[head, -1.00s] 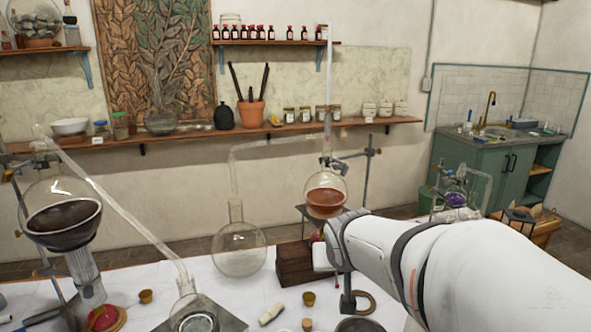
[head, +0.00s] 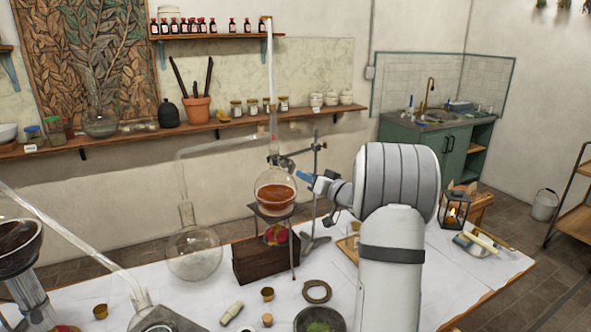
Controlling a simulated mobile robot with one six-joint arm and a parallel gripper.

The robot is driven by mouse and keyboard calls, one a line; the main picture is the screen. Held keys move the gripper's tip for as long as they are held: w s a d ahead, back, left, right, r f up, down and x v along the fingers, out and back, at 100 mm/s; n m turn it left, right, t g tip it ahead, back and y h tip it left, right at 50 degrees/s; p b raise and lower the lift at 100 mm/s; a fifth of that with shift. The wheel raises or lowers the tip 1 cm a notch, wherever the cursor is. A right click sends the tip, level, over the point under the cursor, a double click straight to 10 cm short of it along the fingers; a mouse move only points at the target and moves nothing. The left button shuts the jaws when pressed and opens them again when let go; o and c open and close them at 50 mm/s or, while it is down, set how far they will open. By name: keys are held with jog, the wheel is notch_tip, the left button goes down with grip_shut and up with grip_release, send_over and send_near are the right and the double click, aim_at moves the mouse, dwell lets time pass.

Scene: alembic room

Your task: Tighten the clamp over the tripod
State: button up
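The tripod (head: 293,247) stands on the white-covered table, with a round flask (head: 276,198) of orange-brown liquid on top. The clamp (head: 287,161) is at the flask's neck, above the tripod, and reaches across from the rod of an upright stand (head: 316,157). My gripper (head: 301,176), with a blue part at its tip, is just right of the flask and a little below the clamp. It looks close to the clamp, but I cannot tell if it touches. The finger opening is too small to make out.
A glass tube (head: 270,75) rises from the flask, and a side tube leads to a clear round flask (head: 194,256) at left. A wooden block (head: 264,261) stands by the tripod. A lantern (head: 453,210) stands at right.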

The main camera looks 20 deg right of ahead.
aim_at(294, 170)
jog(key=p+x, duration=0.1)
jog(key=x, duration=0.5)
jog(key=shift+w, duration=0.15)
jog(key=shift+c, duration=0.2)
grip_shut()
